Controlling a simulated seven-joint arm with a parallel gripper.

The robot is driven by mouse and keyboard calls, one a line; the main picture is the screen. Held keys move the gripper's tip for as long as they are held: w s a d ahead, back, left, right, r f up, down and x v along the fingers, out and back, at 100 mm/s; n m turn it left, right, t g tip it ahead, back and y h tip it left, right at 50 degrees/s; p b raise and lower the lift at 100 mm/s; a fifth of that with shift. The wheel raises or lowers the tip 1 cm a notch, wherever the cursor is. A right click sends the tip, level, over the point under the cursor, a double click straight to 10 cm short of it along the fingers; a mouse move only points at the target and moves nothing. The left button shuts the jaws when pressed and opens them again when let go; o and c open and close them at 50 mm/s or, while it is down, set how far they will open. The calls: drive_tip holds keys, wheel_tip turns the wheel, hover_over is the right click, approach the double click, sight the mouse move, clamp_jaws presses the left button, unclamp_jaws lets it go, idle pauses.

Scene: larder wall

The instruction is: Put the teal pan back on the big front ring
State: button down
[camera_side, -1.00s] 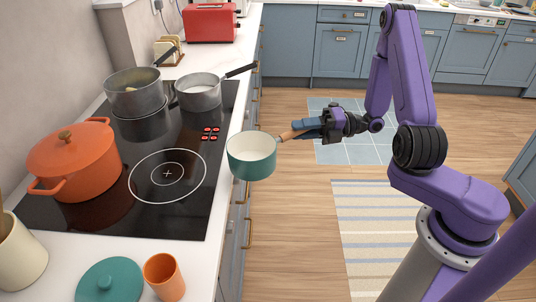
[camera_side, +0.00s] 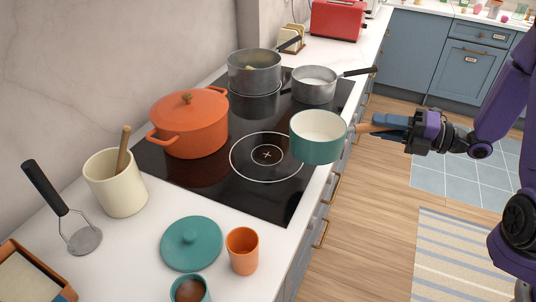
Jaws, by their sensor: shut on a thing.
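The teal pan (camera_side: 318,148) has a cream inside and a wooden handle (camera_side: 374,129). My gripper (camera_side: 398,124) is shut on the handle from the right and holds the pan upright. The pan appears raised, over the right edge of the black hob, and its left side overlaps the right part of the ring in the picture. The big front ring (camera_side: 266,155) is a white double circle with a cross at its centre. It is bare. How high the pan hangs is hard to tell.
An orange lidded pot (camera_side: 190,125) stands left of the ring. Two grey pans, one large (camera_side: 255,72) and one small (camera_side: 315,86), stand behind. A teal lid (camera_side: 191,243), an orange cup (camera_side: 242,251) and a cream utensil pot (camera_side: 115,182) are on the front counter.

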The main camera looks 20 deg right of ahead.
sight(325, 127)
drive_tip(key=shift+t, duration=0.3)
drive_tip(key=w+a+f, duration=0.2)
drive_tip(key=w, duration=0.2)
drive_tip(key=w+a+f, duration=0.2)
drive_tip(key=w, duration=0.1)
drive_tip(key=w+a+f, duration=0.2)
drive_tip(key=w+a, duration=0.1)
drive_tip(key=w, duration=0.1)
drive_tip(key=shift+w+f, duration=0.1)
drive_tip(key=shift+w, duration=0.2)
drive_tip(key=shift+w+f, duration=0.3)
drive_tip(key=shift+f, duration=0.1)
drive_tip(key=shift+w+a+f, duration=0.1)
drive_tip(key=shift+w+f, duration=0.1)
drive_tip(key=shift+f, duration=1.65)
drive_tip(key=c, duration=0.9)
unclamp_jaws()
